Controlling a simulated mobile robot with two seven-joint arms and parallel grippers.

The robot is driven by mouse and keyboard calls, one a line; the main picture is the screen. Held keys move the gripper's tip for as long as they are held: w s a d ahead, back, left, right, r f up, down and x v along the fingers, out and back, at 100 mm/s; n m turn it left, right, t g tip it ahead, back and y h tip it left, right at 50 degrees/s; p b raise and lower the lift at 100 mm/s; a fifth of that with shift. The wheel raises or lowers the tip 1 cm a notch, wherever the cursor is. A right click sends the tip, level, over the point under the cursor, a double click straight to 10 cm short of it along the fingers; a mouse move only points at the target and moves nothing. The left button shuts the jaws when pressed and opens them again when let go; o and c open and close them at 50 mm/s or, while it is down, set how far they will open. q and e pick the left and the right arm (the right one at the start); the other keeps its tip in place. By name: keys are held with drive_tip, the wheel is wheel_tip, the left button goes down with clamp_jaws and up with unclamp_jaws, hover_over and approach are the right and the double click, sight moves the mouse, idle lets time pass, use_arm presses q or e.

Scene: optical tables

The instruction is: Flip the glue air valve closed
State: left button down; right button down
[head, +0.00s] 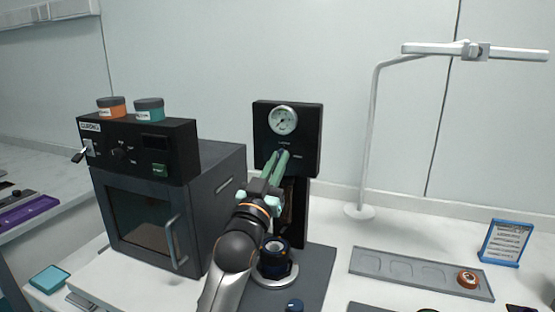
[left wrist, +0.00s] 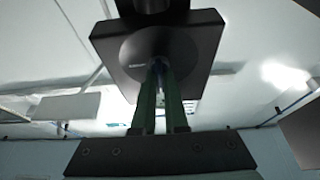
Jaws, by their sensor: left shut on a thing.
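The glue station's black panel (head: 301,130) with a round white gauge (head: 283,120) stands upright at the middle of the head view. My left gripper (head: 281,156) reaches up to the panel just below the gauge, its green fingers close together. In the left wrist view the fingers (left wrist: 160,75) are shut on a small dark part at the panel's face (left wrist: 205,45), where the air valve (left wrist: 158,64) sits. The fingers hide most of the valve, so its lever position cannot be told. My right gripper is in neither view.
A black oven (head: 140,222) with two lidded jars on top stands to the left. A dark blue pot (head: 274,252) sits under the panel. A grey tray (head: 420,272), a blue-framed card (head: 506,243) and a lamp stand (head: 360,211) are on the right.

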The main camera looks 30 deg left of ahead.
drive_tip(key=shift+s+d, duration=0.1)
use_arm(q)
drive_tip(key=c, duration=1)
unclamp_jaws()
drive_tip(key=shift+o, duration=0.2)
drive_tip(key=b+v, duration=0.2)
drive_tip(key=v, duration=1)
drive_tip(key=shift+s+d+f, duration=0.15)
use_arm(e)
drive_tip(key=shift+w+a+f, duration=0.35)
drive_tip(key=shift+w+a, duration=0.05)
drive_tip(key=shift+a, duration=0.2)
